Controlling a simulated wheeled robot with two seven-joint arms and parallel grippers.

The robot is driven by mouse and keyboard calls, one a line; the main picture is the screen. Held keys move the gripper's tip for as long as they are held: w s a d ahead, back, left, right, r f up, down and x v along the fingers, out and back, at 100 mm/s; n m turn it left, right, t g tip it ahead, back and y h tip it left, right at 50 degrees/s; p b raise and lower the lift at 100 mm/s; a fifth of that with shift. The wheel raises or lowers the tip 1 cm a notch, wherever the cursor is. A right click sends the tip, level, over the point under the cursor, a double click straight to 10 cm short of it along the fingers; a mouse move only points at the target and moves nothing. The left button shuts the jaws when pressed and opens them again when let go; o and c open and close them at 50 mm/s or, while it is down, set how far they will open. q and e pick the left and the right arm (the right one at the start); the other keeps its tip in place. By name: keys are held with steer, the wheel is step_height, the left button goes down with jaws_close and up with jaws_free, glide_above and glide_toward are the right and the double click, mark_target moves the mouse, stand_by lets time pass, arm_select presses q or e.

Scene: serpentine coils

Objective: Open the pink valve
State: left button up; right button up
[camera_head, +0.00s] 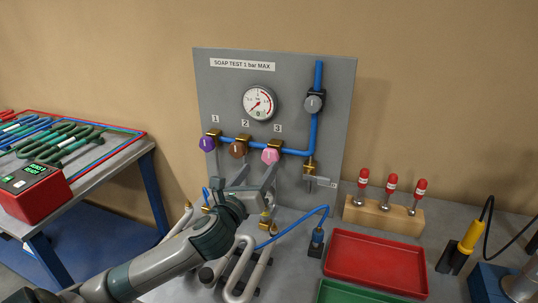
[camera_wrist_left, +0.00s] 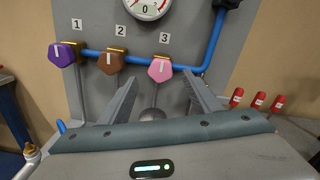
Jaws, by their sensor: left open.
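The pink valve (camera_head: 270,156) is the knob under label 3 on the grey panel (camera_head: 215,90). In the left wrist view the pink valve (camera_wrist_left: 161,69) shows a white mark pointing up. My left gripper (camera_head: 258,172) is open and empty, just below and in front of the pink valve, apart from it as far as I can tell. In the left wrist view its two fingers (camera_wrist_left: 160,90) spread to either side below the knob. A purple valve (camera_head: 207,143) under 1 and a brown valve (camera_head: 238,149) under 2 sit to the left. My right gripper does not show.
A pressure gauge (camera_head: 259,103) and a blue pipe (camera_head: 314,130) are on the panel. Bent metal coil tubing (camera_head: 243,265) stands below my left arm. A wooden block (camera_head: 382,218) with red-capped tools, a red tray (camera_head: 375,262) and a green tray (camera_head: 350,294) are at right.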

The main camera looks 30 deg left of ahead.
mark_target(268, 156)
arm_select(q)
steer(key=p+x, duration=0.2)
steer(key=x, duration=0.7)
steer(key=shift+s, duration=0.1)
steer(key=c, duration=1.1)
